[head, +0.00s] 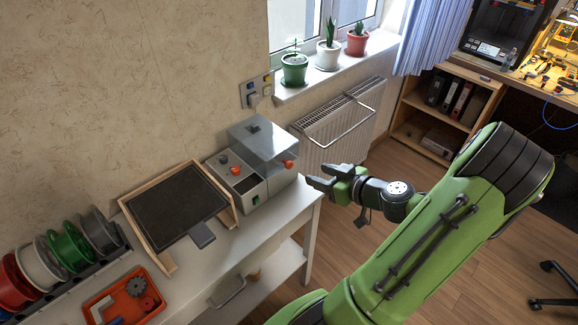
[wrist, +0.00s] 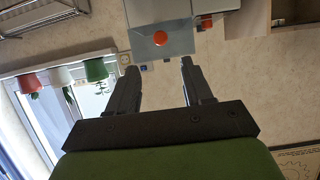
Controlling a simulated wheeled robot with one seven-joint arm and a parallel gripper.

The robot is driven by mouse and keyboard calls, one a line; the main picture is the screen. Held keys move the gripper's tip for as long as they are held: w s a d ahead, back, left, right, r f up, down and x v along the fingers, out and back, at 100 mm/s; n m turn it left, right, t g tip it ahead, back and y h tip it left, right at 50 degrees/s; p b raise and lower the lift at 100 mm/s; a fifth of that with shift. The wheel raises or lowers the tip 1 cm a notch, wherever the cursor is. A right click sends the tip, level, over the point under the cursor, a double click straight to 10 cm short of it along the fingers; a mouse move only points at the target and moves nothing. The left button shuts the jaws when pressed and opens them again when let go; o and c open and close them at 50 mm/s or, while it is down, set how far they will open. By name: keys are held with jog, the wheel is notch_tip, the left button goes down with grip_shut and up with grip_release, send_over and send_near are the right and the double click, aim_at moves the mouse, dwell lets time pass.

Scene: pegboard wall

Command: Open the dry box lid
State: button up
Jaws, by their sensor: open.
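The dry box (head: 252,171) is a grey and white box with a control panel, standing at the right end of the white table. In the wrist view, which is upside down, the knob (wrist: 160,38) shows beyond and between the two open fingers (wrist: 157,66). The lid (wrist: 165,22) shows around the knob.
A dark panel in a wooden frame (head: 143,224) lies left of the box on the white table (head: 226,246). Filament spools (head: 68,250) and an orange tray (head: 113,309) are further left. A radiator (head: 339,122) and potted plants (head: 328,55) are behind.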

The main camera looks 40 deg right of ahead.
aim_at(291, 165)
jog(key=x, duration=1.1)
grip_shut()
